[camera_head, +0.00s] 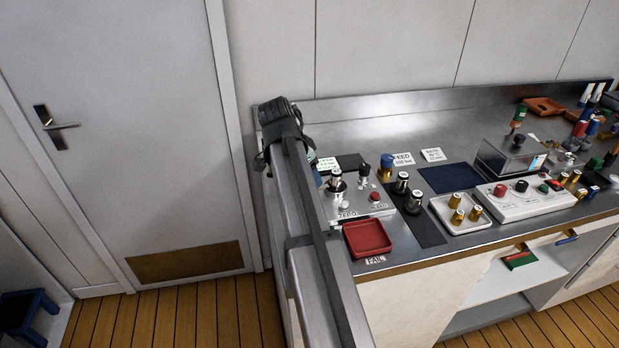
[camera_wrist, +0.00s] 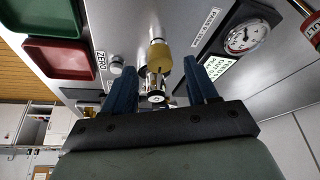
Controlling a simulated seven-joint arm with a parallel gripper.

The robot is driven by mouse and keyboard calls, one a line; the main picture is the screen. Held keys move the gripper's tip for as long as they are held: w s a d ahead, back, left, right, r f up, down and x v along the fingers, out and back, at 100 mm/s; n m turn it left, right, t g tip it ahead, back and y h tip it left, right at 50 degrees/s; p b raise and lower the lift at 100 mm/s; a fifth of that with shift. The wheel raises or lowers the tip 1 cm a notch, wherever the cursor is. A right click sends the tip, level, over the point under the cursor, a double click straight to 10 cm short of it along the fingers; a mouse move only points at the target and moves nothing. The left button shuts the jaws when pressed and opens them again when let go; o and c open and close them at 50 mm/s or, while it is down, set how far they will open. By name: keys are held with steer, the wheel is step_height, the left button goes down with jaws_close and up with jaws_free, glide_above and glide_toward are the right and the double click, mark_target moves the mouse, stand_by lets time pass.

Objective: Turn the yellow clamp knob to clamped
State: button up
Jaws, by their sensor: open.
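In the wrist view a dull yellow round part (camera_wrist: 158,57), which looks like the yellow clamp knob, sits on a fixture with a silver cylinder (camera_wrist: 155,82) nearer the camera. My gripper (camera_wrist: 162,66) is open, with one blue finger on each side of this part. Gaps show on both sides, and I see no contact. I cannot tell which way the knob is set. In the head view the knob is not clearly visible, and my arm hides most of my gripper. The grey panel (camera_head: 350,207) with ZERO lettering stands beside my arm.
A red tray (camera_head: 367,238) lies in front of the panel. Silver and black cylinders (camera_head: 414,201) stand on a dark mat to its right, then a white tray (camera_head: 440,204) with brass pieces. In the wrist view a pressure gauge (camera_wrist: 243,37) is right of the knob.

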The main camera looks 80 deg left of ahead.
steer(key=v, duration=1.1)
steer(key=shift+r, duration=0.25)
